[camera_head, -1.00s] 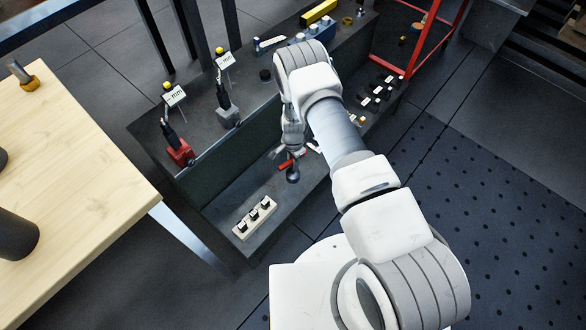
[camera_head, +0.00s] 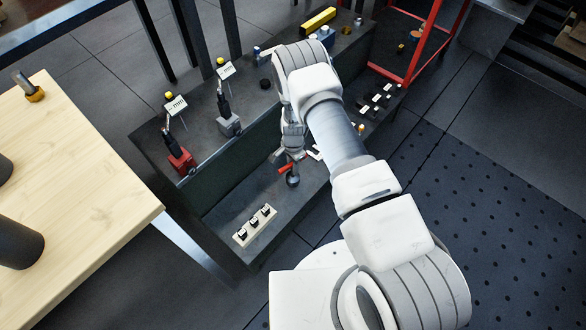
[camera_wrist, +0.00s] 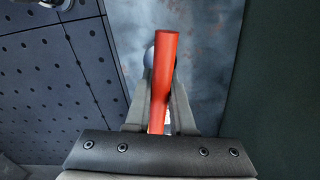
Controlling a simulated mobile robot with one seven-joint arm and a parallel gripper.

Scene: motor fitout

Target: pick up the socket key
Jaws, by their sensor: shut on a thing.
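The socket key shows as a red bar (camera_wrist: 163,75) in the wrist view, upright in the picture between the two grey fingers. My gripper (camera_wrist: 160,100) is shut on it. In the head view the red bar (camera_head: 286,168) shows just under my gripper (camera_head: 291,155), over the lower shelf of the dark bench. A dark round ball (camera_head: 292,181) is right by the bar; whether it belongs to the key I cannot tell. The key's lower end is hidden by the fingers, and I cannot tell how far it is from the shelf.
A pale block with several dark pegs (camera_head: 254,227) stands on the lower shelf. A red-based lever (camera_head: 181,162) and a grey-based lever (camera_head: 229,123) stand on the upper ledge. A red frame (camera_head: 425,45) is at the right. A wooden table (camera_head: 90,150) is at the left.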

